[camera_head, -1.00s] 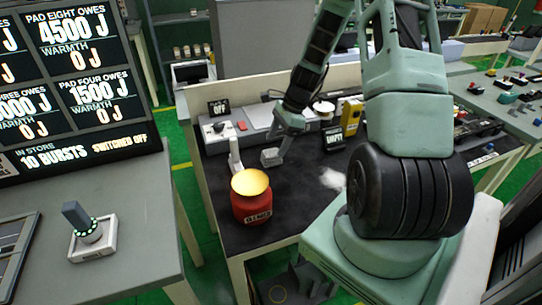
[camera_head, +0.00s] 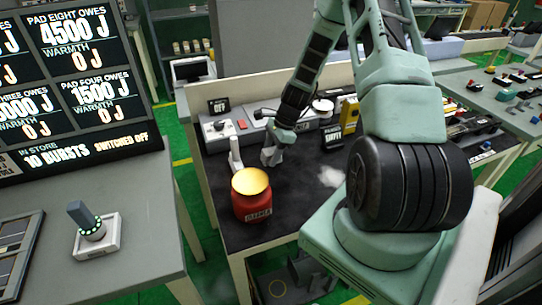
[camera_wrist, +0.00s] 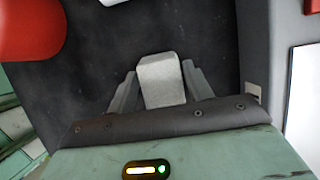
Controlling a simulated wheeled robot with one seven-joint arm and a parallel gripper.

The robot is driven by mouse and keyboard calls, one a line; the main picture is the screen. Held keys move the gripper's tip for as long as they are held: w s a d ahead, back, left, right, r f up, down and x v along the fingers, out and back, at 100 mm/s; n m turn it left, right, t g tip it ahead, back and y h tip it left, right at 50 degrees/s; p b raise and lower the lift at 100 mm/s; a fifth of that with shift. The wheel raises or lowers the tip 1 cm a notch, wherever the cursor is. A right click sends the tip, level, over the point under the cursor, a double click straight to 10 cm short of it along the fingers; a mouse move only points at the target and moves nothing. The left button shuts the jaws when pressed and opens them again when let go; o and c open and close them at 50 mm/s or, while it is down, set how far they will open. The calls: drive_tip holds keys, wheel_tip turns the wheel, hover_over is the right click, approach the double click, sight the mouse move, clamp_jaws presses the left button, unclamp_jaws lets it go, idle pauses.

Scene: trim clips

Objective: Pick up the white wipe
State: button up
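The white wipe (camera_wrist: 160,80) shows in the wrist view as a pale, cloth-textured folded block between the two fingers. My gripper (camera_wrist: 160,76) has a finger close against each side of it, and it looks shut on the wipe. In the head view my gripper (camera_head: 271,158) is low over the black worktop, just right of a white upright piece. The wipe is small there and hard to tell from the fingers. I cannot tell whether it still touches the worktop.
A red pot (camera_head: 252,203) with a glowing yellow top stands left of and nearer than my gripper. A blurred white patch (camera_head: 331,176) lies on the black worktop (camera_head: 300,190) to the right. Grey units and small displays line the back. A white upright piece (camera_head: 235,155) stands close left.

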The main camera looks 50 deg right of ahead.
sight(271, 151)
drive_tip(key=c, duration=0.5)
wheel_tip(271, 151, up, 10)
drive_tip(key=shift+b, duration=0.9)
drive_tip(key=shift+o, duration=0.9)
drive_tip(key=shift+c, duration=0.4)
